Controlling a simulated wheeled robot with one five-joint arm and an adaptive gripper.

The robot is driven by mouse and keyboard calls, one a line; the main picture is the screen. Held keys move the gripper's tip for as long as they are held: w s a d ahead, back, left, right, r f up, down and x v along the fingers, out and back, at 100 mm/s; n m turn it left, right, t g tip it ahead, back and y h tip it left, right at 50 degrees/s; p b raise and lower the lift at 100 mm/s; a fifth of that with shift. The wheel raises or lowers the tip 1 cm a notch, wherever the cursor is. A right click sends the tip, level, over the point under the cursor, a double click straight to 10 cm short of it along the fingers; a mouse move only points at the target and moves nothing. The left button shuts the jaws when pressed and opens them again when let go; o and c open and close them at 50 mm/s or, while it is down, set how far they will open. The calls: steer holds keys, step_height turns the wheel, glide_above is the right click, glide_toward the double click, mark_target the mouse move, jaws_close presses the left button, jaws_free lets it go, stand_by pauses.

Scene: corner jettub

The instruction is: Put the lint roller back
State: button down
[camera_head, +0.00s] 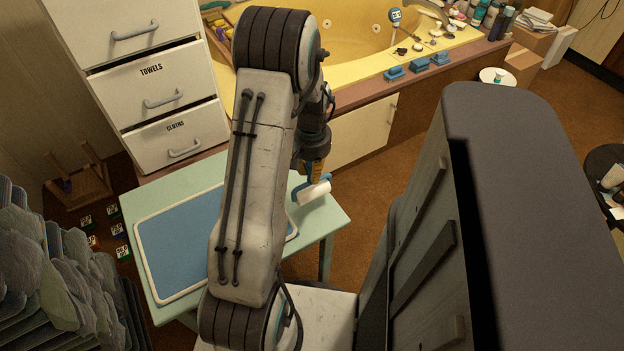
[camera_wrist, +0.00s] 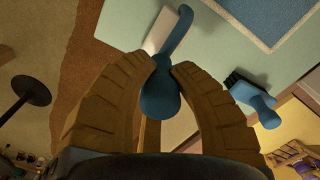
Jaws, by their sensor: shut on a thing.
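The lint roller has a white roll (camera_head: 314,192) and a blue handle (camera_wrist: 160,97). In the head view it is over the right end of the pale green table (camera_head: 328,218). My gripper (camera_head: 317,172) is shut on the blue handle. In the wrist view both fingers of my gripper (camera_wrist: 165,67) pinch the handle, its thick end between them. The white roll (camera_wrist: 158,32) shows beyond the fingertips, partly hidden by the handle's curved neck. I cannot tell whether the roll touches the table.
A blue-handled brush (camera_wrist: 252,98) lies near the table edge in the wrist view. A blue mat with a pale rim (camera_head: 180,245) covers much of the table. Drawers marked TOWELS and CLOTHS (camera_head: 150,85) stand behind; the yellow tub (camera_head: 350,30) is beyond. Brown floor is right.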

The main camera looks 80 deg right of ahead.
steer(key=shift+f+b, duration=0.3)
steer(key=shift+f, duration=1.5)
steer(key=shift+f, duration=0.1)
steer(key=shift+f, duration=0.15)
steer(key=c, duration=1.1)
jaws_free()
steer(key=shift+r, duration=0.25)
step_height(320, 180, up, 12)
steer(key=shift+f+p, duration=0.1)
steer(key=shift+p, duration=0.95)
